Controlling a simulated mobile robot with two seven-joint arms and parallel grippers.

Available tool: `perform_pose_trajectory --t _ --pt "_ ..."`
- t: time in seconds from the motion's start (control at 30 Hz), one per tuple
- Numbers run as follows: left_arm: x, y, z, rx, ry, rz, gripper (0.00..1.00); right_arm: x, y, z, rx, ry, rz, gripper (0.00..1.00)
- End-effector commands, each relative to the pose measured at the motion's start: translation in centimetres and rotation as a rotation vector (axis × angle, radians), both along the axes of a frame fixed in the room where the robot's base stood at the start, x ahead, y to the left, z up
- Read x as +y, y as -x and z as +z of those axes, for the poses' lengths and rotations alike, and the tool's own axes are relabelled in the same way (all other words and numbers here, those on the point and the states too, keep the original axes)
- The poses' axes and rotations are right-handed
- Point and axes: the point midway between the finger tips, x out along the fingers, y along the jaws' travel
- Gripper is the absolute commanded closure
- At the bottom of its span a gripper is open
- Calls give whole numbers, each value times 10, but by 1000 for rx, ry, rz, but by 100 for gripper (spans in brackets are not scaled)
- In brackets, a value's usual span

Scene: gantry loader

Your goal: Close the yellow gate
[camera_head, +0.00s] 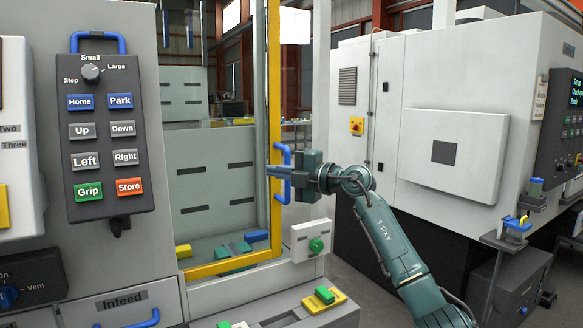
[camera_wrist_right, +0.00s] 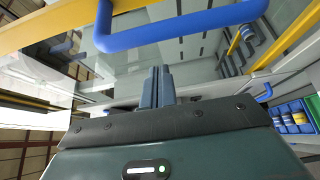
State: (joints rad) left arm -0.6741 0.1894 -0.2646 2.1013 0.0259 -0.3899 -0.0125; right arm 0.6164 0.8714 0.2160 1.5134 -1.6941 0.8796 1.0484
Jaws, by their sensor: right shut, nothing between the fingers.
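The yellow gate (camera_head: 275,75) is a yellow frame around a clear panel on the grey machine, with its bottom rail low in the head view. A blue bar handle (camera_head: 284,196) stands on its right upright. The handle (camera_wrist_right: 180,28) crosses the top of the right wrist view, beside the yellow frame (camera_wrist_right: 70,25). My right gripper (camera_head: 269,172) is shut and empty, its fingers pointing left at the handle's mid-height. In the wrist view its fingertips (camera_wrist_right: 157,72) lie just below the handle bar; I cannot tell whether they touch. My left gripper is out of view.
A control pendant (camera_head: 112,130) with labelled buttons hangs at left. A white box with a green button (camera_head: 316,245) sits right of the gate's lower corner. A ledge below holds a yellow and green block (camera_head: 324,296). A white machine (camera_head: 450,120) stands at right.

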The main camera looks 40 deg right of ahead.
Motion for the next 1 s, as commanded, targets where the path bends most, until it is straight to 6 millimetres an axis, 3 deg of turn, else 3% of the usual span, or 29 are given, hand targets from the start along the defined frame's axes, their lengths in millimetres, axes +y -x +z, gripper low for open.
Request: perform_pose_trajectory --t 0.2,0.7,0.77,1.0 --pt "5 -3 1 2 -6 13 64 -26 2 0 0 -2 -1 100" --pt "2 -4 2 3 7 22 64 -36 4 -1 1 0 -2 100" --pt "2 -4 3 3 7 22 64 -45 6 -1 4 0 -4 100" --pt "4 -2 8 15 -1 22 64 -106 21 2 5 -2 -8 100"
